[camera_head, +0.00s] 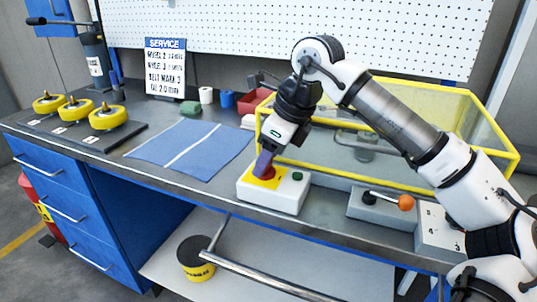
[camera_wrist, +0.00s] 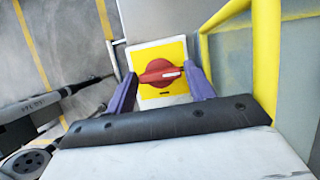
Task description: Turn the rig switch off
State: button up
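The rig switch is a red rotary knob (camera_wrist: 160,73) on a yellow plate (camera_wrist: 172,47). In the wrist view the knob lies crosswise, with its white mark at the right end. The plate sits on a white box (camera_head: 272,196) at the front of the bench, which also carries a small green button (camera_head: 297,176). My gripper (camera_wrist: 162,80) is open, with one purple finger at each side of the knob and small gaps showing. Whether the fingertips touch the plate I cannot tell.
A yellow-framed clear enclosure (camera_head: 440,100) stands right behind the box. A grey unit with an orange-knobbed lever (camera_head: 405,202) is to the right. A blue cloth (camera_head: 185,148) and several yellow rollers (camera_head: 75,109) lie to the left.

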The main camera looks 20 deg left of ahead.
jog(key=shift+o, duration=1.4)
jog(key=shift+r, duration=0.1)
jog(key=v, duration=1.3)
jog(key=shift+r, duration=0.3)
jog(key=shift+s+d, duration=0.1)
